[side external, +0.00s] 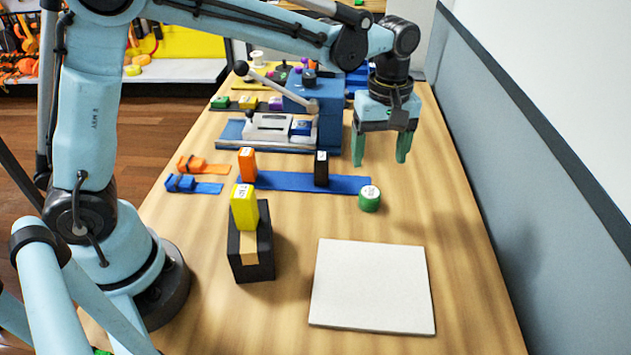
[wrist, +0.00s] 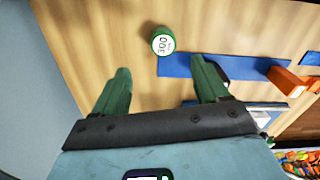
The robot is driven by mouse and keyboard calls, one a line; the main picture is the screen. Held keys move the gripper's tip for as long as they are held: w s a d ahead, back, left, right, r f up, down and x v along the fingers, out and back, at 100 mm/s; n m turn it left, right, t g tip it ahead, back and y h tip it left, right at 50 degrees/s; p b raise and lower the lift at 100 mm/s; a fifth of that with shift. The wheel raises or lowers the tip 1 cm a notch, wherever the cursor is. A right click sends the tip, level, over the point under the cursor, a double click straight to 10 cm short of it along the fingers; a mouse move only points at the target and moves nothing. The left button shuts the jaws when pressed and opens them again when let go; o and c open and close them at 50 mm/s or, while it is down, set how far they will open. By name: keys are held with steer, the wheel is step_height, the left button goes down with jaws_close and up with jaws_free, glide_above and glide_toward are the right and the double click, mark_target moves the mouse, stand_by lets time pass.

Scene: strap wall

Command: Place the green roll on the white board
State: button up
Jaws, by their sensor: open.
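The green roll (side external: 370,198) stands upright on the table just off the right end of the blue strip. It has a white printed top, and it also shows in the wrist view (wrist: 163,42). The white board (side external: 372,287) lies flat on the table, nearer the side camera than the roll, and is bare. It does not show in the wrist view. My gripper (side external: 380,160) is open and empty, above the table and on the far side of the roll. Its two green fingers (wrist: 158,85) stand apart in the wrist view, with the roll beyond their tips.
An orange block (side external: 247,165) and a black block (side external: 321,168) stand on the blue strip (side external: 285,182). A yellow block (side external: 244,207) sits on a black stand (side external: 251,255) left of the board. A blue lever machine (side external: 312,105) stands behind. A grey wall borders the right.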

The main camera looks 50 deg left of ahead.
mark_target(370, 192)
step_height(370, 192, down, 5)
steer(key=shift+f, duration=0.15)
steer(key=shift+s+a+f, duration=0.1)
steer(key=shift+s+f, duration=0.05)
steer(key=shift+f, duration=1.2)
steer(key=shift+s+a+f, duration=0.1)
steer(key=shift+f, duration=1.2)
steer(key=c, duration=1.2)
steer(key=shift+c, duration=0.2)
steer(key=shift+r, duration=0.15)
